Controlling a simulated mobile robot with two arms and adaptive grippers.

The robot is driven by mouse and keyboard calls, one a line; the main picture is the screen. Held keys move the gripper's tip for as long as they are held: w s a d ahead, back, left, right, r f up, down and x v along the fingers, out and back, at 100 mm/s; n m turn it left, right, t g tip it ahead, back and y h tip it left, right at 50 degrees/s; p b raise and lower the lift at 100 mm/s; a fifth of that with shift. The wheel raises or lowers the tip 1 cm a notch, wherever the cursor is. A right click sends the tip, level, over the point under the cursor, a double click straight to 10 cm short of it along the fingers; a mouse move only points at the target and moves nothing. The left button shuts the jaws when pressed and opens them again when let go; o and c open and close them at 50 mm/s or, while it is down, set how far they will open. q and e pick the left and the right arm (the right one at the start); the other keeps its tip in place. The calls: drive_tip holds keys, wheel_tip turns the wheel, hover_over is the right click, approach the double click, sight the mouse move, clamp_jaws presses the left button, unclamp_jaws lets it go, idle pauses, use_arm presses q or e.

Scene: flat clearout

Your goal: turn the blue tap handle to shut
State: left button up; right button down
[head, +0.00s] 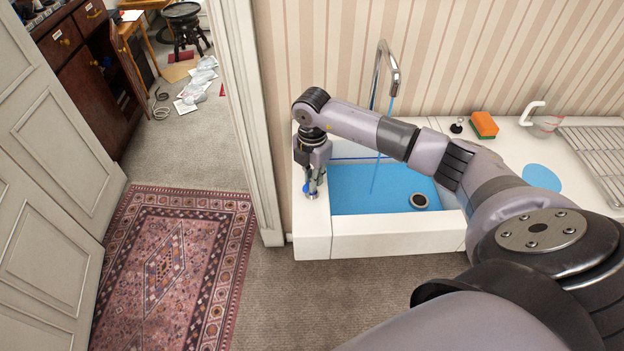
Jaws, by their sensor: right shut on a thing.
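The chrome tap (377,75) rises behind the white sink (400,238), its spout bent over the basin. A thin blue stream (379,155) runs from the spout into the basin. My right arm reaches across the sink from the right. My right gripper (313,188) points down at the sink's left ledge and is shut on the blue tap handle (307,188). Only small blue bits of the handle show between and beside the fingers, so its angle cannot be told. My left gripper is not in view.
Blue water covers the basin floor around a round drain (419,201). A black plug (457,126), an orange and green sponge (484,124), a jug (543,122) and a drying rack (597,150) stand right. A door frame (245,120) is close left of the sink.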

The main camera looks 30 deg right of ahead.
idle(0.3)
drive_tip(key=shift+r+m+p, duration=0.15)
drive_tip(key=shift+m+p, duration=0.6)
drive_tip(key=shift+m, duration=0.45)
drive_tip(key=shift+m+p, duration=0.35)
drive_tip(key=shift+m, duration=0.85)
drive_tip(key=shift+m+p, duration=0.5)
drive_tip(key=shift+p, duration=0.05)
drive_tip(key=m+p, duration=0.1)
drive_tip(key=m, duration=0.2)
drive_tip(key=shift+p, duration=0.3)
drive_tip(key=c, duration=1.5)
unclamp_jaws()
